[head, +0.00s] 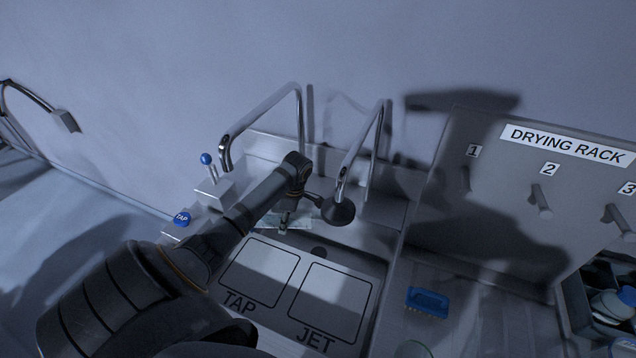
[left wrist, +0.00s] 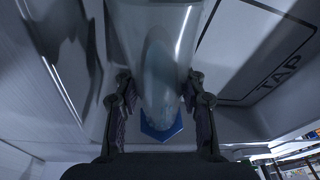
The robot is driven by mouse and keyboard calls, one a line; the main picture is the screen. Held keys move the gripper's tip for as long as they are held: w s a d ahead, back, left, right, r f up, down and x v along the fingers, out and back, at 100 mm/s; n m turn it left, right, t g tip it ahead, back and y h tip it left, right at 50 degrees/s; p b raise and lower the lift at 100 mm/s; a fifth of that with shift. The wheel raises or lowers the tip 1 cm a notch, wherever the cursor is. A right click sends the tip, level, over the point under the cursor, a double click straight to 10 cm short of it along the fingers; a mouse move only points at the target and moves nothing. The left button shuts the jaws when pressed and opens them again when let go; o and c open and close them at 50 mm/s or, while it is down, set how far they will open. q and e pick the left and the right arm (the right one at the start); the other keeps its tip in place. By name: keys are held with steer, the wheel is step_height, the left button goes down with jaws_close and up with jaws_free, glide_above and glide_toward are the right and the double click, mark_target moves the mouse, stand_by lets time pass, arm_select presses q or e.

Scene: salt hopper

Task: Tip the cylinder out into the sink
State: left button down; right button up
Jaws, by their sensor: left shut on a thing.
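My left gripper (head: 287,222) reaches over the back of the sink (head: 336,290), whose light surface carries outlined squares marked TAP and JET. In the left wrist view the left gripper (left wrist: 160,118) is shut on the clear cylinder (left wrist: 160,50), with one finger on each side. The cylinder has a blue angular base (left wrist: 162,130) at its lower end in that view. In the head view it is only a faint pale patch beside the fingers, so I cannot tell its exact tilt. What it contains is unclear. My right gripper is out of view.
Two bent metal spouts, the left (head: 262,105) and the right (head: 372,140), rise behind the sink. A blue-knobbed lever (head: 207,160) and a blue TAP button (head: 182,218) are to the left. A blue brush (head: 427,301) and the drying rack (head: 520,195) with pegs are to the right.

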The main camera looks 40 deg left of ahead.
arm_select(q)
steer(key=shift+s+a, duration=0.1)
steer(key=shift+f, duration=0.1)
steer(key=shift+f, duration=0.1)
stand_by(0.4)
steer(key=shift+f, duration=0.1)
stand_by(0.4)
steer(key=shift+f, duration=0.1)
stand_by(0.4)
steer(key=shift+y, duration=0.3)
steer(key=shift+f+g+b, duration=0.2)
steer(key=shift+g+b, duration=0.1)
steer(key=shift+b, duration=0.05)
